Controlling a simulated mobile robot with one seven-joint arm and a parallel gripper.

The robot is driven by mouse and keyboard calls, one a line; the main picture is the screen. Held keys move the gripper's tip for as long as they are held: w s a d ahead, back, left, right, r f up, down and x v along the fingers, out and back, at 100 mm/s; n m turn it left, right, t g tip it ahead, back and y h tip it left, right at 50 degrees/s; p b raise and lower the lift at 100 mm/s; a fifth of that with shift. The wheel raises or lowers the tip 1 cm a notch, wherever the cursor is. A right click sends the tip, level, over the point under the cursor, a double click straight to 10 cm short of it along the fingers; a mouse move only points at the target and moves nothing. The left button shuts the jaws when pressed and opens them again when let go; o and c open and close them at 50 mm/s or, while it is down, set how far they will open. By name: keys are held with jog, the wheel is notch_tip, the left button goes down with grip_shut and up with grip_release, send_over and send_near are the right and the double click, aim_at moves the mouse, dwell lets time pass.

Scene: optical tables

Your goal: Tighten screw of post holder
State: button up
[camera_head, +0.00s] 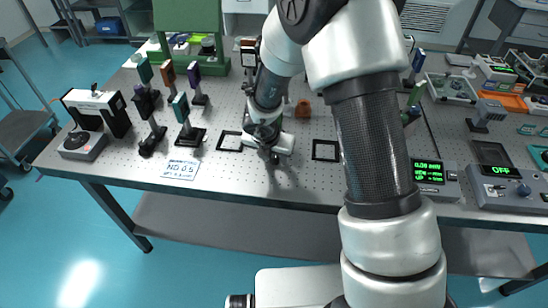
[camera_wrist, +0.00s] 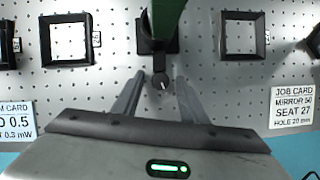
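In the wrist view, a black post holder (camera_wrist: 150,42) stands on the perforated table top, with a green part (camera_wrist: 168,15) above it at the top edge. Its screw, a small dark round knob (camera_wrist: 162,82) with a pale mark, faces my gripper. My gripper (camera_wrist: 160,78) is open, one grey finger on each side of the knob, with visible gaps between. In the head view my gripper (camera_head: 275,157) is low over the middle front of the table. My arm hides the post holder there.
Empty black square frames lie on the table (camera_head: 300,186), left (camera_wrist: 66,40) and right (camera_wrist: 244,36) of the post holder. A job card (camera_wrist: 292,106) lies at right. Several mounted optics (camera_head: 182,108) stand at left, and display boxes (camera_head: 504,186) at right.

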grip_shut()
jog(key=shift+n+y, duration=0.3)
jog(key=shift+n, duration=0.5)
grip_release()
jog(key=shift+r, duration=0.1)
jog(key=p+v, duration=0.6)
jog(key=v, duration=1.1)
jog(key=shift+s+p, duration=0.25)
jog(key=shift+p, duration=0.1)
